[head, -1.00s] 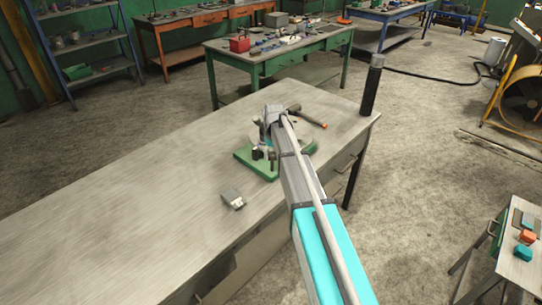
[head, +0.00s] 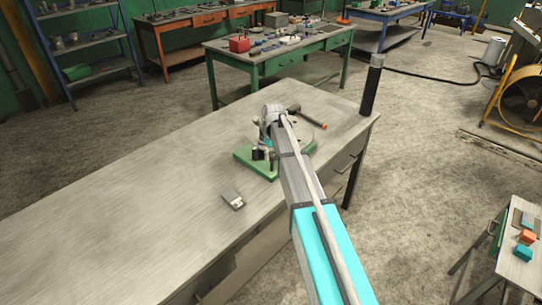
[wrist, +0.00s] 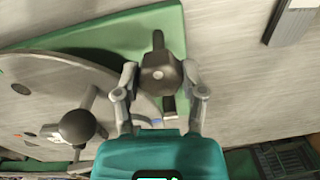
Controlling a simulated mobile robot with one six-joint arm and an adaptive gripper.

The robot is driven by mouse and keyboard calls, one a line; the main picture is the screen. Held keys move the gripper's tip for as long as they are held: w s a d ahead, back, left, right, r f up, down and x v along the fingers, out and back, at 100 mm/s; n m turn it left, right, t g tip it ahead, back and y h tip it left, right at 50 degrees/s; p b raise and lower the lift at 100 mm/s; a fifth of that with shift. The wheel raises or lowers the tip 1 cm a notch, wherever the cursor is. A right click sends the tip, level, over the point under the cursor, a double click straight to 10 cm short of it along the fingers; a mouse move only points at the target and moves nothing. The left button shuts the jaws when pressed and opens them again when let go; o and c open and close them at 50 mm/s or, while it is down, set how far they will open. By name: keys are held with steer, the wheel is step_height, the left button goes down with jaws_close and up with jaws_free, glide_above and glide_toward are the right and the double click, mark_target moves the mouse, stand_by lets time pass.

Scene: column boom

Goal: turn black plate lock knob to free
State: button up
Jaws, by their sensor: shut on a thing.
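The black plate lock knob (wrist: 159,75) shows in the wrist view as a dark faceted head with a short bar pointing up the picture. It stands at the edge of a grey round plate (wrist: 45,90) on a green base (wrist: 160,27). My gripper (wrist: 160,80) has one finger on each side of the knob and is shut on it. A second, round black knob (wrist: 77,126) stands on the round plate to the left, outside the fingers. In the head view the green base (head: 243,158) sits on the workbench, and my arm hides much of the device.
On the grey workbench (head: 130,215), a small grey box (head: 232,199) lies front-left of the device. A tool with an orange-tipped handle (head: 312,119) lies behind it. A black post (head: 372,85) rises at the bench's far right corner. The bench's left part is clear.

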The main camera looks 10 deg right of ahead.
steer(key=o, duration=1.1)
steer(key=shift+o, duration=0.2)
